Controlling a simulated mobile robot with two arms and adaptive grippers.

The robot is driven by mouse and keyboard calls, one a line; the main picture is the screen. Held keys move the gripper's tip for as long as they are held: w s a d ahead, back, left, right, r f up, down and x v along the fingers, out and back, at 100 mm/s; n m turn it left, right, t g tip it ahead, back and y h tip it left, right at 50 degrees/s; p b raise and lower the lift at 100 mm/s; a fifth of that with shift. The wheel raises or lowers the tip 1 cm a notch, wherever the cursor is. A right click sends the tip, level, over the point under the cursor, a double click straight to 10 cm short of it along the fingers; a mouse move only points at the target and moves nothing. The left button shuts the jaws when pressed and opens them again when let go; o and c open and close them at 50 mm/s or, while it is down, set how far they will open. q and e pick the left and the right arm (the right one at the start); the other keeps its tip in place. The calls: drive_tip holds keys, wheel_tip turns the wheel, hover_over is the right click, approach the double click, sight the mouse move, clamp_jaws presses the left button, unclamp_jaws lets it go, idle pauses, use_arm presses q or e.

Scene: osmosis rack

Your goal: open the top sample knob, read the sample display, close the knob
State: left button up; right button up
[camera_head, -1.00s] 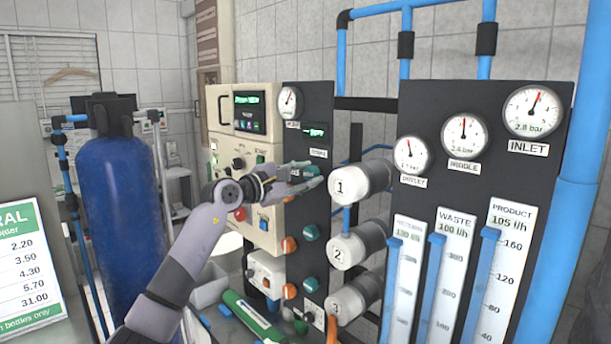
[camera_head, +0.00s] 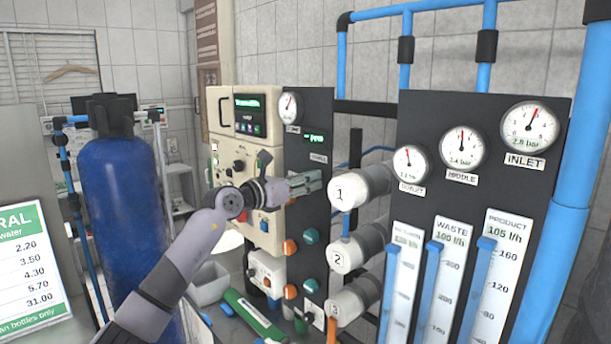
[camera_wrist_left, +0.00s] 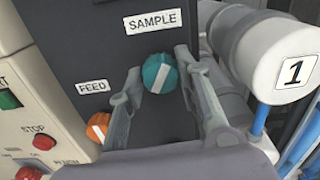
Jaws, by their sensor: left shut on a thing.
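The top sample knob (camera_wrist_left: 160,73) is teal with a white stripe. It sits under the SAMPLE label (camera_wrist_left: 153,22) on the dark panel (camera_head: 318,210). My left gripper (camera_head: 308,183) reaches the panel from the left and hides this knob in the head view. In the left wrist view its two fingers (camera_wrist_left: 160,68) stand on either side of the knob, shut on it. The white stripe looks near upright, slightly tilted. The small sample display (camera_head: 315,138) glows green above; its digits are too small to read surely. My right gripper is not in view.
An orange FEED knob (camera_wrist_left: 98,127) sits just left of the left finger. White numbered housings, the top one marked 1 (camera_head: 345,192), stand close right of the gripper. More teal and orange knobs lie below. A beige control box (camera_head: 258,150) stands left.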

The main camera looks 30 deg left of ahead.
use_arm(q)
drive_tip(key=shift+n+p, duration=2.15)
drive_tip(key=shift+n, duration=0.85)
drive_tip(key=shift+f, duration=0.1)
drive_tip(key=o, duration=1.1)
drive_tip(key=shift+o, duration=0.2)
drive_tip(key=v, duration=1.2)
